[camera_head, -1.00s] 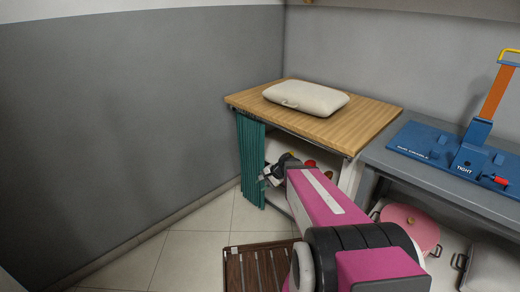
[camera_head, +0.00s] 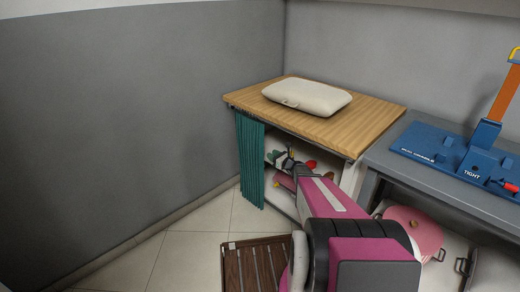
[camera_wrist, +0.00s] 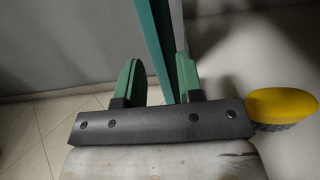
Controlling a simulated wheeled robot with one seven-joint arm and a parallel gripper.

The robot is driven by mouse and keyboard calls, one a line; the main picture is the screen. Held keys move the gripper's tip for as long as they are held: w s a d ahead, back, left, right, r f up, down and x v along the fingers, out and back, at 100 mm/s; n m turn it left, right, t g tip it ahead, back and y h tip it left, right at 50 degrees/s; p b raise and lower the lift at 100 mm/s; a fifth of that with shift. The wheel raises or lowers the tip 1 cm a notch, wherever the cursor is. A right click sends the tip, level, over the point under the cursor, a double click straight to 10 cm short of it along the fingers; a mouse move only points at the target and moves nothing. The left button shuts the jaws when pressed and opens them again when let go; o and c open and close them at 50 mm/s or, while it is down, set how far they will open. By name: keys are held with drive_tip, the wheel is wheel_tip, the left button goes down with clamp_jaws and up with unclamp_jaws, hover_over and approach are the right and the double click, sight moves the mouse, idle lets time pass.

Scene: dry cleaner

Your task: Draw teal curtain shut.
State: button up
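The teal curtain (camera_head: 250,158) hangs in gathered folds at the left end of the wooden-topped table's front, leaving the opening to its right uncovered. My gripper (camera_head: 279,155) is just right of the curtain's free edge, in front of the opening. In the wrist view my gripper's two green fingers (camera_wrist: 158,80) stand apart. A narrow teal strip of the curtain (camera_wrist: 152,35) runs down between them in the picture. A gap shows on the left finger's side, and I cannot tell whether the strip touches the right finger.
The wooden-topped table (camera_head: 365,118) carries a cream cushion (camera_head: 307,97). Items on the shelf include a red one (camera_head: 311,164). A grey bench (camera_head: 430,185) with a blue device (camera_head: 440,150) adjoins on the right. A pink lidded pot (camera_head: 415,228) is below. A brown slatted rack (camera_head: 255,268) is in front.

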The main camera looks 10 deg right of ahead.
sight(260, 148)
drive_tip(key=x, duration=0.9)
drive_tip(key=shift+w+a, duration=0.2)
drive_tip(key=shift+w, duration=0.05)
clamp_jaws()
